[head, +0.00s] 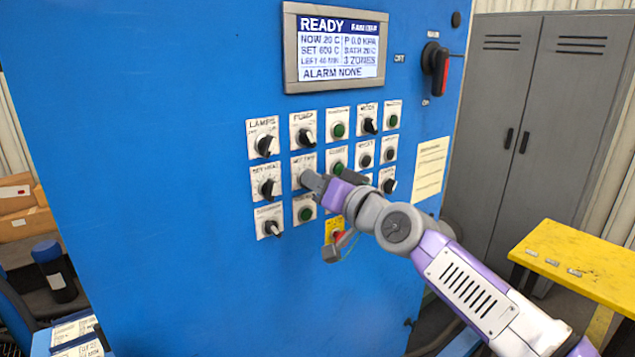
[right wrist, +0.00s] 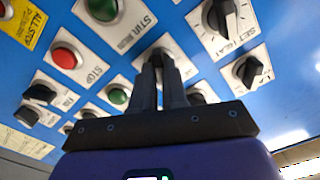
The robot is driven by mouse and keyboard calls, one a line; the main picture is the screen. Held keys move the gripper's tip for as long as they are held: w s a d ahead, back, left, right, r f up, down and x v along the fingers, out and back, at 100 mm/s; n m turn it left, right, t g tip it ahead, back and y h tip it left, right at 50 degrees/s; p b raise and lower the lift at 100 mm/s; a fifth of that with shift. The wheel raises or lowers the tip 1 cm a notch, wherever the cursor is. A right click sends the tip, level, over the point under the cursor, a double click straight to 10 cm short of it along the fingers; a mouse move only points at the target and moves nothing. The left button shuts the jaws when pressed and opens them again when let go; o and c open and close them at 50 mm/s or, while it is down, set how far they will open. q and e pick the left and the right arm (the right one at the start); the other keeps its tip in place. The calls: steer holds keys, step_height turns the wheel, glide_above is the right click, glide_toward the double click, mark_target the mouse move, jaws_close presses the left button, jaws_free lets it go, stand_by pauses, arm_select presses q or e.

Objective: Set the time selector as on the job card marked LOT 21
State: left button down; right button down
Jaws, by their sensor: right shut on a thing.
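The time selector's white plate (head: 303,162) is in the second row of the blue panel, second from the left, just right of the SET HEAT knob (head: 267,187). Its label is small and partly blurred. My right gripper (head: 313,181) reaches it from the right and hides most of the dial. In the right wrist view the gripper's two fingers (right wrist: 160,82) are closed on the dark selector knob (right wrist: 156,56). The knob's pointer and scale marks are mostly hidden. Printed cards (head: 78,336) lie at the lower left, too small to read. My left gripper is not in view.
The display (head: 336,47) reads READY and ALARM NONE. Other knobs and buttons crowd the selector, including a green STIR button (right wrist: 104,8) and red STOP button (right wrist: 66,57). A yellow table (head: 585,262) and grey cabinet (head: 530,130) stand right.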

steer(key=c, duration=1.2)
jaws_free()
steer(key=shift+o, duration=0.2)
steer(key=b+v, duration=0.3)
steer(key=v, duration=0.4)
steer(key=shift+s+b, duration=0.25)
steer(key=shift+b, duration=0.1)
steer(key=shift+d, duration=0.15)
